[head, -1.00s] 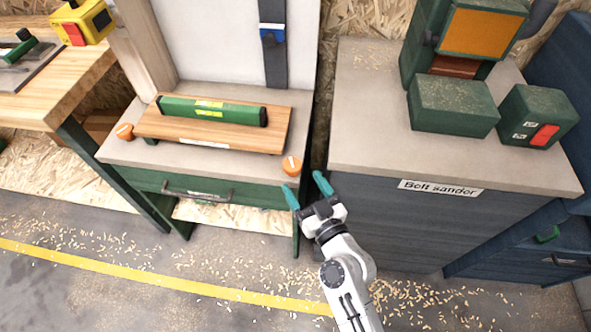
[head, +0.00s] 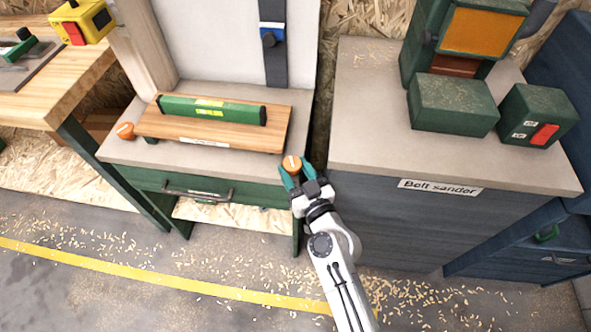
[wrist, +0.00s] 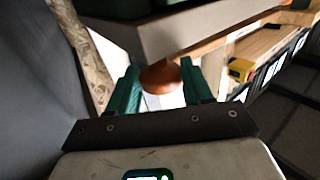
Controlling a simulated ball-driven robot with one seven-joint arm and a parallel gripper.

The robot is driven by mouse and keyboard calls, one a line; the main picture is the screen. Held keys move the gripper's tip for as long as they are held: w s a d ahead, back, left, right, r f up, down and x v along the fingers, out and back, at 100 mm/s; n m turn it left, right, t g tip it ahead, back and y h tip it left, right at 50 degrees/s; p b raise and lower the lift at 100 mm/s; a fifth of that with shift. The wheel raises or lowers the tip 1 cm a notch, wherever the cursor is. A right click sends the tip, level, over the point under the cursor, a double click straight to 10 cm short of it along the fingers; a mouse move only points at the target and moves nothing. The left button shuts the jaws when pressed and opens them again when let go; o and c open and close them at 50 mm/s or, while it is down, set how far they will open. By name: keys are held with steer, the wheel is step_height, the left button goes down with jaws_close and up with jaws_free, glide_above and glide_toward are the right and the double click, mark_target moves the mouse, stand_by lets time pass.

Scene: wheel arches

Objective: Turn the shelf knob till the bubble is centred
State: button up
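The wooden shelf (head: 268,141) carries a green spirit level (head: 240,115) on the grey-topped bench; the bubble is too small to read. One orange knob (head: 291,164) is at the shelf's front right corner, another orange knob (head: 126,131) at its left end. My gripper (head: 294,176) is at the right knob, with its teal fingers on either side of it. In the wrist view, my gripper (wrist: 160,88) has its fingers apart and the orange knob (wrist: 160,78) lies between their tips. A gap shows beside the knob, and I cannot tell whether either finger touches it.
A belt sander cabinet (head: 400,222) stands to the right, with green boxes (head: 453,105) on top. A drawer with a dark handle (head: 200,195) is below the bench top. A yellow switch box (head: 84,20) is at the upper left. The floor in front is open, with wood shavings.

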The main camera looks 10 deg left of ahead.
steer(key=c, duration=0.5)
steer(key=shift+c, duration=0.2)
steer(key=shift+r+m+t+h+p, duration=0.15)
steer(key=shift+m+t+h+p, duration=0.5)
steer(key=shift+p, duration=1)
steer(key=shift+s+a+h+p, duration=0.1)
steer(key=shift+a+h+p, duration=0.1)
steer(key=shift+h+p, duration=0.45)
